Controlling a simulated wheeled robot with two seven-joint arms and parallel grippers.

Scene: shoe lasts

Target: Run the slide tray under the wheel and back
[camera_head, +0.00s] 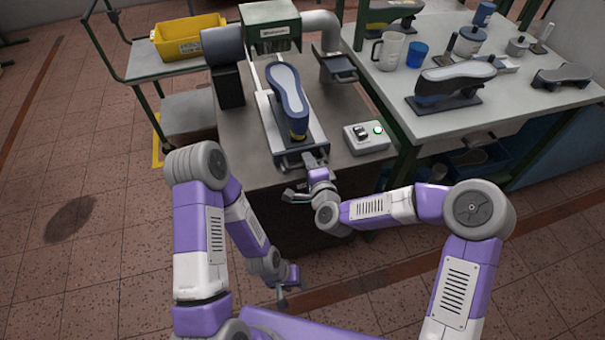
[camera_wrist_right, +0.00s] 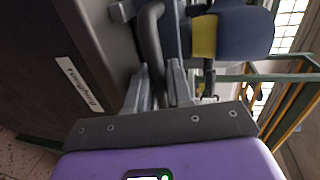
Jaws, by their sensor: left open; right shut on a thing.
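The slide tray (camera_head: 267,120) is a pale plate on the machine bench, pulled toward the front edge. On it lies a blue shoe with a pale grey sole (camera_head: 288,88), sole up; its blue and yellow end (camera_wrist_right: 240,35) shows in the right wrist view. The wheel's place is under a green hood (camera_head: 268,38) behind the tray; the wheel itself I cannot make out. My right gripper (camera_head: 314,165) is shut on the tray's dark handle (camera_wrist_right: 152,45) at the front. My left gripper (camera_head: 281,294) is open and empty, low in front of the bench.
A dark motor housing (camera_head: 224,65) is at the left. A side table (camera_head: 440,58) with mugs and shoe lasts is at the right. A yellow bin (camera_head: 188,38) stands back left.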

